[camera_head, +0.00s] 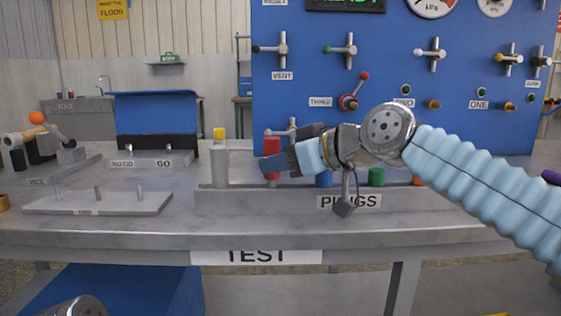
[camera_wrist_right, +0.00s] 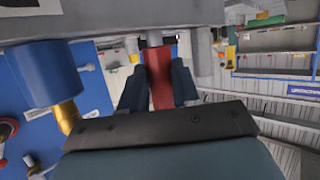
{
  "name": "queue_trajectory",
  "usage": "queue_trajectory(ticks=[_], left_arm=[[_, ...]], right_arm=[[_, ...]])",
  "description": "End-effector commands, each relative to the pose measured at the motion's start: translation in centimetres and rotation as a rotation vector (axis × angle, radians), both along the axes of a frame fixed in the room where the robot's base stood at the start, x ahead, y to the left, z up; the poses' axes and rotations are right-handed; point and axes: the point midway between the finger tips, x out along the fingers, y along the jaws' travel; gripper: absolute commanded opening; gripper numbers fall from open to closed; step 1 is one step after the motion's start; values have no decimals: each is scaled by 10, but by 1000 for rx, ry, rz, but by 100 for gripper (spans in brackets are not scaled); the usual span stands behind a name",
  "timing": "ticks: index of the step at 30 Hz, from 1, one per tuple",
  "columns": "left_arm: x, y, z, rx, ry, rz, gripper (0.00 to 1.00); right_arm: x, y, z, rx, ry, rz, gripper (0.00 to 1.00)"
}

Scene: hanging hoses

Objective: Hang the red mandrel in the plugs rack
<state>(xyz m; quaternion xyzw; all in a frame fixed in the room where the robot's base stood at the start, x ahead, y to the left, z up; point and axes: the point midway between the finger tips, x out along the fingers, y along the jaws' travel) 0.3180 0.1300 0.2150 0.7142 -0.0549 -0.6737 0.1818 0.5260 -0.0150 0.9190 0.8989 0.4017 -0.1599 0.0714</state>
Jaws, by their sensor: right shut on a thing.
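The red mandrel (camera_head: 271,147) stands roughly upright at the left part of the plugs rack (camera_head: 250,201), a long grey block on the table. My right gripper (camera_head: 277,165) reaches in from the right and is shut on the red mandrel. In the right wrist view the mandrel (camera_wrist_right: 161,78) lies between my two dark fingers (camera_wrist_right: 160,88), its grey end close to the grey rack. I cannot tell whether that end is seated in the rack or just above it.
A yellow-topped grey plug (camera_head: 219,165) stands left of the mandrel. Blue (camera_head: 323,179), green (camera_head: 376,177) and orange (camera_head: 418,181) plugs are to the right, near my arm. A low grey plate with pegs (camera_head: 100,203) lies left. A blue valve panel (camera_head: 400,80) rises behind.

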Motion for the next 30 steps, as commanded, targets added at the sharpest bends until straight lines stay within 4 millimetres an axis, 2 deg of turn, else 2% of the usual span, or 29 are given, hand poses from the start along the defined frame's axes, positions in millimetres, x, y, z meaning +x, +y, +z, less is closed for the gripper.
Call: queue_trajectory(ticks=[17, 18, 21, 23, 30], left_arm=[[0, 0, -15, 0, 0, 0, 52], [0, 0, -13, 0, 0, 0, 52], [0, 0, -13, 0, 0, 0, 52], [0, 0, -13, 0, 0, 0, 52], [0, 0, -13, 0, 0, 0, 52]], right_arm=[[0, 0, -15, 1, -1, 0, 0], [0, 0, -13, 1, -1, 0, 37], [0, 0, -13, 1, -1, 0, 52], [0, 0, -14, 1, -1, 0, 60], [0, 0, -14, -1, 1, 0, 60]])
